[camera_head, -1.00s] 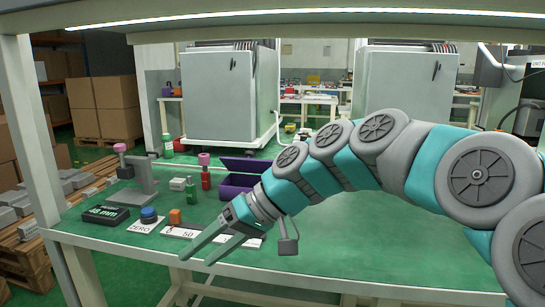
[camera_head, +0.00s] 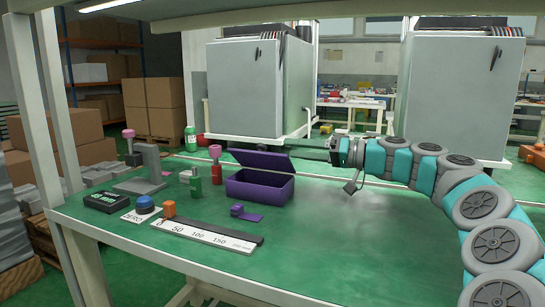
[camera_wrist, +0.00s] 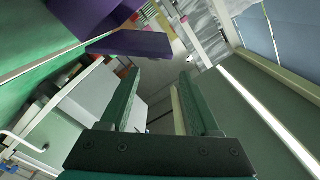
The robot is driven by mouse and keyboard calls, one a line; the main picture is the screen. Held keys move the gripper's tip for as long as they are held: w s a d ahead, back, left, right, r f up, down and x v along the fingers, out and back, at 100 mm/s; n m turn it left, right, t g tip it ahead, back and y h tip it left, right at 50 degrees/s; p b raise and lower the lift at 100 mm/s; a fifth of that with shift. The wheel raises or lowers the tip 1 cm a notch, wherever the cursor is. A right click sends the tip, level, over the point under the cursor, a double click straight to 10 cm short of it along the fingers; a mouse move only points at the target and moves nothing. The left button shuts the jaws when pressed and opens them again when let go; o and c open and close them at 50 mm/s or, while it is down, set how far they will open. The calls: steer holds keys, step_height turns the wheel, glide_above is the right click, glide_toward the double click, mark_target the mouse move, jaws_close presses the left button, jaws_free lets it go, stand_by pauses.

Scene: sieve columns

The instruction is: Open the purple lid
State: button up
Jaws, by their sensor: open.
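The purple box (camera_head: 262,188) stands on the green table, left of my arm. Its purple lid (camera_head: 262,160) is raised at a slant above the back of the box, with a gap at the front. My gripper (camera_head: 304,152) is at the lid's right end, at about its height, with its fingers pointing left. In the wrist view my gripper (camera_wrist: 158,78) is open and nothing is between its fingers. The purple lid (camera_wrist: 130,43) shows beyond the left finger there. I cannot tell whether a finger touches it.
Red (camera_head: 216,168) and green (camera_head: 196,182) bottles stand left of the box. A grey stand (camera_head: 150,165), a dark display (camera_head: 104,200), a blue button (camera_head: 144,204) and a ruler strip (camera_head: 205,235) are left and front. A small purple piece (camera_head: 240,211) lies in front. The right tabletop is clear.

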mark_target(264, 156)
steer(key=x, duration=0.7)
steer(key=shift+w+a+f, duration=0.25)
steer(key=shift+w+f, duration=0.15)
jaws_close()
stand_by(0.3)
stand_by(0.9)
